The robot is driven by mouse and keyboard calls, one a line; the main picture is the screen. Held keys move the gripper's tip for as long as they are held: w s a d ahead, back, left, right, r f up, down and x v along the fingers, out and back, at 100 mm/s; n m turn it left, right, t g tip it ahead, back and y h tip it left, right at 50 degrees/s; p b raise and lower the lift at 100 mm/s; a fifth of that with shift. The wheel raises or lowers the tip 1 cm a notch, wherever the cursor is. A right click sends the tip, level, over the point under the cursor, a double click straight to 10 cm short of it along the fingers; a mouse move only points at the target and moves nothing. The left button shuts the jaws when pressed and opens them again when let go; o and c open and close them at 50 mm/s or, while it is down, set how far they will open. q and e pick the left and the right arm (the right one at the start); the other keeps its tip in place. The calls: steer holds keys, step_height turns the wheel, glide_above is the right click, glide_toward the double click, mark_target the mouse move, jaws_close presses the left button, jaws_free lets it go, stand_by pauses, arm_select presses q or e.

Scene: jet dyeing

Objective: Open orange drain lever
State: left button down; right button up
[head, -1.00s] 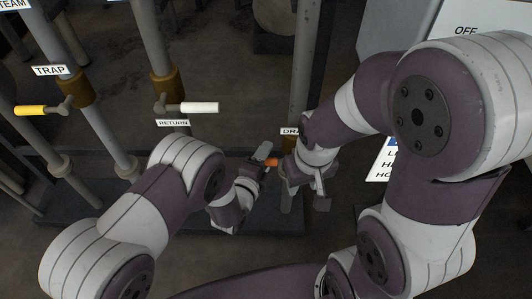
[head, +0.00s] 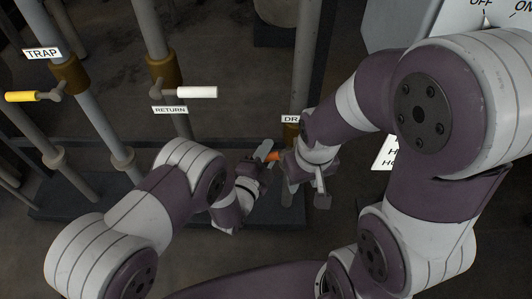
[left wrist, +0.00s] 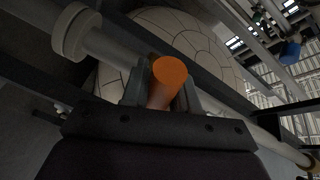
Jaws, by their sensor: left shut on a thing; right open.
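The orange drain lever (head: 273,156) shows as a short orange piece in the head view, below the partly hidden "DRA..." label (head: 291,119). My left gripper (head: 265,154) is shut on the lever. In the left wrist view the round orange end of the lever (left wrist: 169,72) stands between the two dark fingers (left wrist: 162,92). My right gripper (head: 319,193) is open and empty, just to the right of the lever. The drain valve body is mostly hidden behind my right arm.
The white return lever (head: 197,92) and the yellow trap lever (head: 21,97) stick out from pipes at the left. The drain pipe (head: 305,60) rises beside my right arm. A panel marked "OFF" (head: 440,25) stands at the upper right. A dark base plinth (head: 70,203) lies below the pipes.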

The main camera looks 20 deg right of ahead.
arm_select(q)
steer(key=s+d+f+n+t+b, duration=0.2)
steer(key=d+f+n+t+b, duration=0.3)
steer(key=n+b, duration=0.4)
steer(key=shift+d+n+t+y+b, duration=0.35)
steer(key=shift+d+n+t, duration=0.25)
steer(key=shift+n, duration=1.9)
steer(key=shift+d, duration=0.15)
steer(key=c, duration=0.9)
jaws_free()
steer(key=shift+c, duration=0.2)
